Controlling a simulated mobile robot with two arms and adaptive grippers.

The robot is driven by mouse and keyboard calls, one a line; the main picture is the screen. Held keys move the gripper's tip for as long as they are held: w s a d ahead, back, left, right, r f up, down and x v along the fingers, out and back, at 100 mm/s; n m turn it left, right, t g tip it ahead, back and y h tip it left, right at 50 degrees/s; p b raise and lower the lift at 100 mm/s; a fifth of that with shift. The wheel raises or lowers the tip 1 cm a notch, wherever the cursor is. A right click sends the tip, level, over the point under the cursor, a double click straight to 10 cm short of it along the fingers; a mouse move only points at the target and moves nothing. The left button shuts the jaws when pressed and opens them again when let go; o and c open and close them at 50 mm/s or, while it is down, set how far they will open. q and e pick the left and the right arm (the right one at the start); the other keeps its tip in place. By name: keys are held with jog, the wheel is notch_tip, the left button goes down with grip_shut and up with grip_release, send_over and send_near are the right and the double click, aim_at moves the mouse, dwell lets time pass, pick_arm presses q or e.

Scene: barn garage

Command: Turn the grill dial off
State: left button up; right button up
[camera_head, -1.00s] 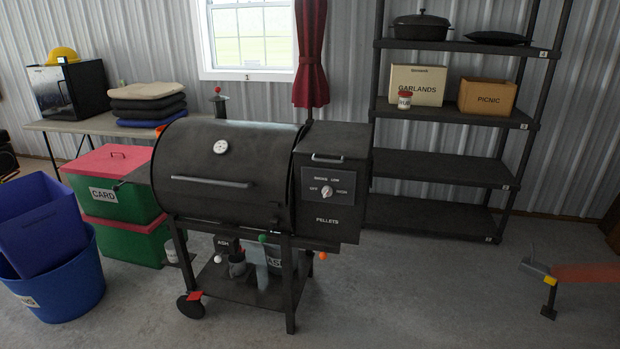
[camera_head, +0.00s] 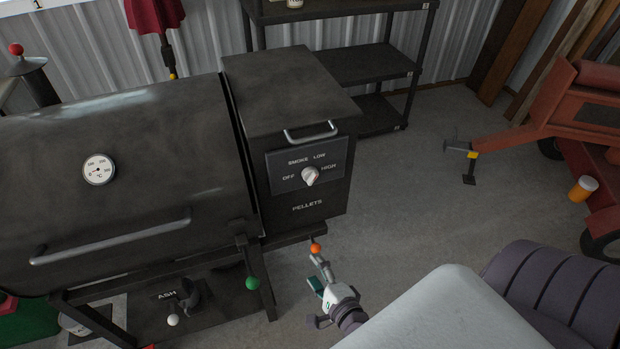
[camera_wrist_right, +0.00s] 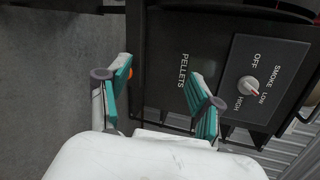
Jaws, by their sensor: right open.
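The grill dial (camera_head: 309,175) is a white round knob on the dark control panel (camera_head: 278,180) of the pellet box, ringed by the words OFF, SMOKE, LOW and HIGH. In the right wrist view the dial (camera_wrist_right: 249,85) is at the right, and its red mark points toward LOW. My right gripper (camera_head: 322,289) is open and empty, below and in front of the panel, apart from the dial. In the wrist view its two teal-padded fingers (camera_wrist_right: 160,92) are spread, with the dial beyond and to the right of them. My left gripper is not in view.
The grill lid (camera_head: 150,150) with its long handle is at the left. A metal handle (camera_head: 310,133) sits above the dial. An orange ball (camera_head: 315,248) is near my right gripper. Black shelving (camera_head: 370,65) and a red machine (camera_head: 580,110) stand behind.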

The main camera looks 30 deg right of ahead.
notch_tip(320, 180, up, 7)
jog(key=d+m+t+h, duration=0.1)
jog(key=d+m, duration=0.1)
jog(key=m, duration=0.1)
jog(key=m+t+h, duration=0.2)
jog(key=m, duration=0.3)
send_near(312, 180)
jog(key=p+x, duration=0.3)
jog(key=x, duration=0.5)
jog(key=shift+w+d, duration=0.1)
jog(key=shift+w, duration=0.15)
jog(key=shift+w+d, duration=0.15)
jog(key=shift+w, duration=0.35)
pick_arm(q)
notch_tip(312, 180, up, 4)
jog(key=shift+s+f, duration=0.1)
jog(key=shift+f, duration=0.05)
pick_arm(e)
jog(key=c, duration=1.1)
pick_arm(q)
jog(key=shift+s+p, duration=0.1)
jog(key=shift+p, duration=0.2)
